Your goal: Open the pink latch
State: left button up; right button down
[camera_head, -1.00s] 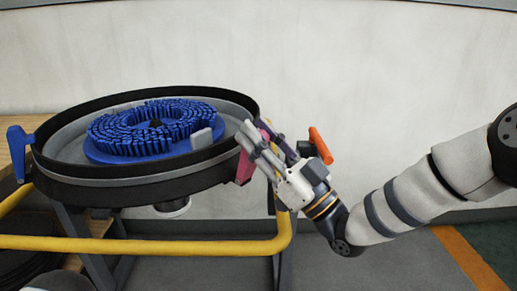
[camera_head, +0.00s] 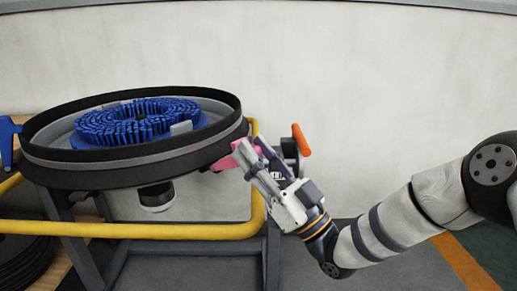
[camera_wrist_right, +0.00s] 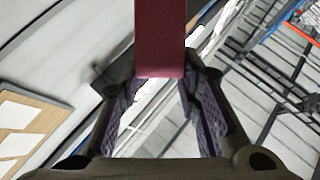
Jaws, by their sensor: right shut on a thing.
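The pink latch (camera_head: 228,161) is on the right side of the round black-rimmed tank (camera_head: 120,171), which holds a blue bristle brush (camera_head: 138,121). My right gripper (camera_head: 249,160) is shut on the latch's outer end, to the right of the rim. The latch juts outward and slopes up to the right, away from the tank wall. In the right wrist view the latch (camera_wrist_right: 160,38) is a dark pink bar between the fingertips (camera_wrist_right: 159,76) of my right gripper. The fingers hide part of the latch in the head view. My left gripper is not in view.
A blue latch (camera_head: 8,143) sits on the tank's left side. A yellow rail (camera_head: 130,229) runs around the dark stand below. An orange handle (camera_head: 300,140) stands just behind my right gripper. The pale wall is behind.

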jog(key=shift+f, duration=0.6)
jog(key=c, duration=1.2)
grip_release()
jog(key=shift+a, duration=0.1)
jog(key=shift+o, duration=0.2)
jog(key=shift+w, duration=0.15)
jog(key=shift+r, duration=0.15)
